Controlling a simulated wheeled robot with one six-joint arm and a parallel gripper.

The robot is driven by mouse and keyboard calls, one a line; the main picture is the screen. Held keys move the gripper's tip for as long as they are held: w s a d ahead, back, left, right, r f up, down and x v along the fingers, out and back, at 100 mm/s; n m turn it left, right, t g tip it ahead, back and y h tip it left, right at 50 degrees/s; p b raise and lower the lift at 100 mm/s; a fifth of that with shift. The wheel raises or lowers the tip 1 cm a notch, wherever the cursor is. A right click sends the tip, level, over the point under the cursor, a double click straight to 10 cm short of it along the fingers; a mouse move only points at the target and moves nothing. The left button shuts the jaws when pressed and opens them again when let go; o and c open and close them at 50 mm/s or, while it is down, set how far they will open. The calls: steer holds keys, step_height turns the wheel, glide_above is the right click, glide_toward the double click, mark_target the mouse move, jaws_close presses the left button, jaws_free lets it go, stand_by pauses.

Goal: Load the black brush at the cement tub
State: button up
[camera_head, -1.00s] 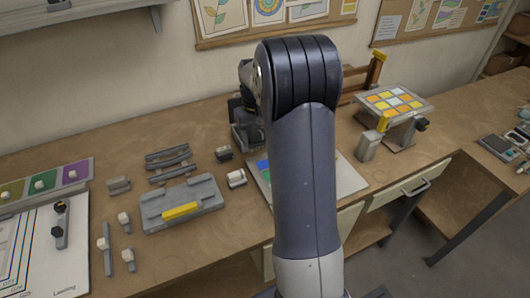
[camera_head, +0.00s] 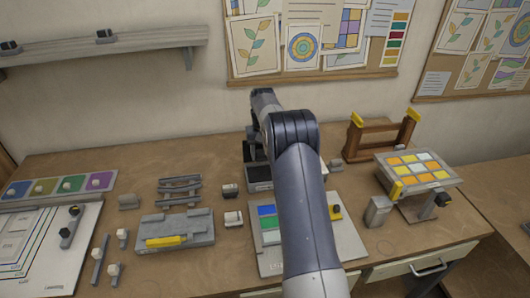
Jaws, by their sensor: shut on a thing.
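My gripper (camera_head: 253,147) is at the far side of the bench, partly hidden behind my own arm. It points down and is shut on a dark thing, which fits the black brush, though its outline blends with the jaws. Just below it stands a small grey box with a dark inside, which looks like the cement tub (camera_head: 259,186). My arm covers the tub's right side. I cannot tell whether the brush tip touches what is in the tub.
A board with coloured patches (camera_head: 266,223) lies in front, partly behind my arm. A tilted tile panel (camera_head: 420,173) and a wooden rack (camera_head: 380,138) stand right. A grey fixture with a yellow bar (camera_head: 175,233) and small tools lie left. A shelf (camera_head: 120,42) hangs upper left.

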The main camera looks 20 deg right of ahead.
steer(key=shift+f+b, duration=0.9)
steer(key=shift+f, duration=1.95)
steer(key=shift+s+f+b, duration=0.1)
steer(key=shift+f+b, duration=0.2)
steer(key=shift+f, duration=0.3)
steer(key=shift+r+p, duration=1.3)
steer(key=shift+r, duration=2.3)
steer(key=shift+f, duration=0.1)
